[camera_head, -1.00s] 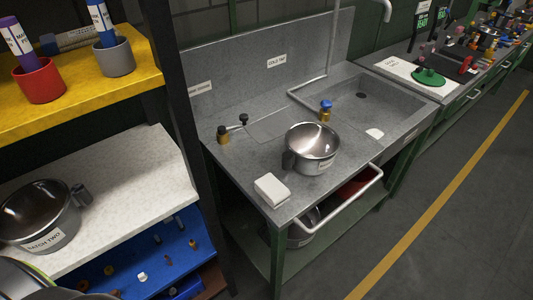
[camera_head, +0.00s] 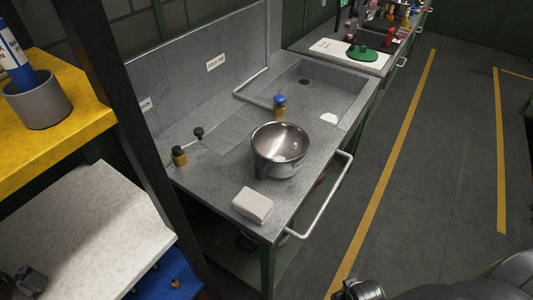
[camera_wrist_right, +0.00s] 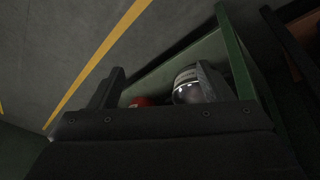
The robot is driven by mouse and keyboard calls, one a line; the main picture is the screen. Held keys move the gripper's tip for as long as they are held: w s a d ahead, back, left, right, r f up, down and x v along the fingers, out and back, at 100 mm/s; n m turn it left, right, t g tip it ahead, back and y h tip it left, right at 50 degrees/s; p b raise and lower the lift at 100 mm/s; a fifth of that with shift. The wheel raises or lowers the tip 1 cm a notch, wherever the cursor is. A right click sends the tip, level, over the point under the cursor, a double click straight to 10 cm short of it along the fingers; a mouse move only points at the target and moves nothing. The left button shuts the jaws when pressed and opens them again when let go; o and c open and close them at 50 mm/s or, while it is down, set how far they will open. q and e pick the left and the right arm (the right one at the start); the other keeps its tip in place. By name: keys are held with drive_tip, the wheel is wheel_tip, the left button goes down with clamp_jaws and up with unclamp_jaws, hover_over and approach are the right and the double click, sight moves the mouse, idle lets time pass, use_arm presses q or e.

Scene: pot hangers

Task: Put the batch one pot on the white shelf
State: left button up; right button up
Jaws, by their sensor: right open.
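A steel pot (camera_head: 280,150) stands upright on the grey sink counter; its label is not readable. The white shelf (camera_head: 80,225) is at the lower left, with a pot handle (camera_head: 30,282) at its near edge; most of that pot is out of frame. In the right wrist view another steel pot (camera_wrist_right: 186,88) shows on the low shelf under the counter, partly behind a finger. My right gripper (camera_wrist_right: 162,84) is open and empty, apart from the pots. In the head view only part of my right arm shows at the lower right. My left gripper is not in view.
A white block (camera_head: 252,205), a brown bottle (camera_head: 179,156) and a blue-capped bottle (camera_head: 279,104) flank the counter pot. A rail (camera_head: 325,200) runs along the counter's front. A dark post (camera_head: 135,120) separates shelves from counter. The floor (camera_head: 450,150) at right is clear.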

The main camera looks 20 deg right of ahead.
drive_tip(key=w+d+r+n+t+h, duration=0.25)
drive_tip(key=w+r+t, duration=0.35)
drive_tip(key=r, duration=0.6)
drive_tip(key=w+d+r+n+t+h, duration=0.1)
drive_tip(key=w+r+n+t+h, duration=0.15)
drive_tip(key=w+r+t, duration=0.75)
drive_tip(key=n+g+y, duration=0.2)
drive_tip(key=n+y, duration=1.1)
drive_tip(key=n, duration=0.4)
approach(264, 173)
drive_tip(key=p+x, duration=0.1)
drive_tip(key=x, duration=0.4)
drive_tip(key=shift+w+a, duration=0.15)
drive_tip(key=shift+w, duration=0.2)
drive_tip(key=shift+x, duration=3.3)
drive_tip(key=shift+c, duration=0.3)
